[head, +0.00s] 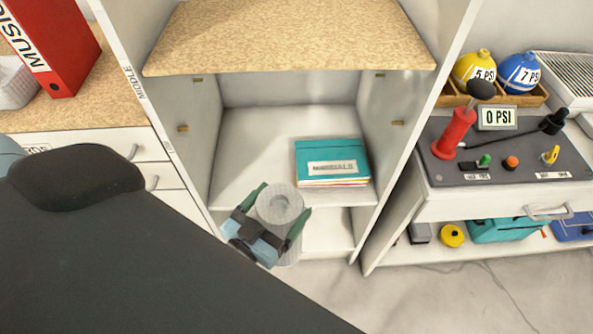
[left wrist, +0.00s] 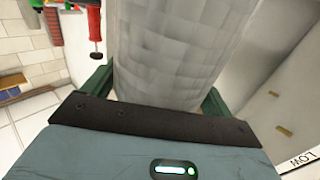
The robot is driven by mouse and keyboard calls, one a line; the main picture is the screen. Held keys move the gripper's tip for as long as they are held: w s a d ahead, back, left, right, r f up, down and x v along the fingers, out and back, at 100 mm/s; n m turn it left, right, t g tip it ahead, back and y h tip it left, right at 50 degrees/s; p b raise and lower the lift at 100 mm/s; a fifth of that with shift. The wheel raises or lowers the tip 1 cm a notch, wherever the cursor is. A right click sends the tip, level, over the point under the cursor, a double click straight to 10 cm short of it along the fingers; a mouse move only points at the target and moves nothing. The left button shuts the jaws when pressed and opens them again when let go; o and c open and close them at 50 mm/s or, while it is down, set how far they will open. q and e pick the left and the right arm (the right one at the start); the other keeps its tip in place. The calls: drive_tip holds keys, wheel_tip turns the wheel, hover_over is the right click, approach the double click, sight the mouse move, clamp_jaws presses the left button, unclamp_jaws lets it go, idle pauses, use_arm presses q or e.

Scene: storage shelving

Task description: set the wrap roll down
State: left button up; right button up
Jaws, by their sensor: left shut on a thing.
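The wrap roll (head: 279,203) is a pale grey-white cylinder, seen from above in the head view, with its round end facing up. My left gripper (head: 276,214) has its green fingers on both sides of the roll and is shut on it, at the front of the middle shelf (head: 240,165). In the left wrist view the wrap roll (left wrist: 165,50) fills the space between the fingers. I cannot tell whether the roll touches a shelf. My right gripper is not in view.
A teal folder stack (head: 332,160) lies at the right of the middle shelf. The shelf's left and back are clear. A tan board (head: 290,40) lies above. Cabinet side walls stand on both sides. A red binder (head: 50,45) and a pump bench (head: 510,160) stand outside.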

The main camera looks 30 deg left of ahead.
use_arm(q)
drive_tip(key=w+d+f+h+b, duration=0.1)
drive_tip(key=w+f+b, duration=0.2)
drive_tip(key=f+b, duration=0.8)
drive_tip(key=w+d+f+m+h+b, duration=0.1)
drive_tip(key=w+f+b, duration=0.3)
drive_tip(key=f+b, duration=0.8)
wheel_tip(320, 180, down, 5)
drive_tip(key=shift+d+r+m, duration=0.1)
drive_tip(key=shift+d+m, duration=0.15)
drive_tip(key=shift+m, duration=0.05)
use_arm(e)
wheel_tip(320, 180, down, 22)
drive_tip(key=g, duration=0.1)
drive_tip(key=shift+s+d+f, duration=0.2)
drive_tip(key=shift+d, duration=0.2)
use_arm(q)
drive_tip(key=w+f+b, duration=0.2)
drive_tip(key=w+b, duration=0.1)
drive_tip(key=w, duration=0.5)
drive_tip(key=w+d+f+b, duration=0.1)
drive_tip(key=w+f+b, duration=0.2)
drive_tip(key=w, duration=0.5)
drive_tip(key=shift+b, duration=0.4)
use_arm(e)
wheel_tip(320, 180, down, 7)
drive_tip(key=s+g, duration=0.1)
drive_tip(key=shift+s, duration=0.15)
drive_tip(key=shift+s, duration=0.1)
